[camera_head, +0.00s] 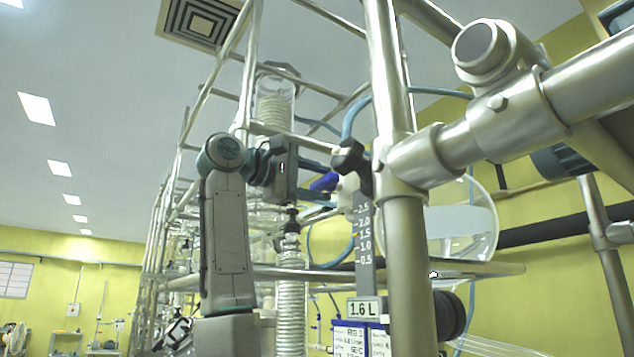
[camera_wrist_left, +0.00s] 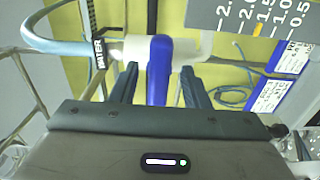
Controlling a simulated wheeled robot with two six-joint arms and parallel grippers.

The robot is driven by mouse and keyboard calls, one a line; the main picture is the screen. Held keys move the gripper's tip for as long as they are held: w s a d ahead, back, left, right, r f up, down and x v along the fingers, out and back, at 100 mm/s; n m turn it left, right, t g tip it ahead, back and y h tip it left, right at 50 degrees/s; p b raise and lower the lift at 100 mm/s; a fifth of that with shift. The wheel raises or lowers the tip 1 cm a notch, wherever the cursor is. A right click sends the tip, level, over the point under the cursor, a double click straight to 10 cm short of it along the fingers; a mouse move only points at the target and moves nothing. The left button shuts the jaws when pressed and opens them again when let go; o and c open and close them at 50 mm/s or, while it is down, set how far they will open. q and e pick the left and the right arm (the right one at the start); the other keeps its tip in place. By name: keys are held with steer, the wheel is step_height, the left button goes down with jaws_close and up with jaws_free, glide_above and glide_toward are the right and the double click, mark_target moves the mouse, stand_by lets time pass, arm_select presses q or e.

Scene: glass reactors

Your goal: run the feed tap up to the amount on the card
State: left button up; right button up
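The feed tap's blue handle (camera_head: 325,182) sits on the frame beside a white fitting. In the left wrist view the blue handle (camera_wrist_left: 158,70) stands upright in front of the white tap body (camera_wrist_left: 130,48). My left gripper (camera_wrist_left: 157,86) is open around it, one finger on each side with gaps; in the head view my gripper (camera_head: 308,172) reaches it from the left. The card (camera_head: 364,308) reads 1.6 L. Above it is a grey scale (camera_head: 363,235) marked 0.5 to 2.5. In the wrist view a small orange mark (camera_wrist_left: 257,30) shows near 1.5. My right gripper is out of view.
A thick metal post (camera_head: 405,260) and a horizontal pipe (camera_head: 470,270) stand close right of the tap. A black clamp knob (camera_head: 351,160) is just above the scale. A blue hose (camera_wrist_left: 70,45) runs to the tap. Blue-white labels (camera_head: 361,338) hang below the card.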

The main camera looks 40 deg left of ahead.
arm_select(q)
steer(key=shift+s, duration=0.1)
steer(key=shift+s+a+b, duration=0.2)
steer(key=shift+s+b, duration=0.05)
steer(key=shift+b, duration=0.05)
steer(key=b+v, duration=0.4)
steer(key=v, duration=0.6)
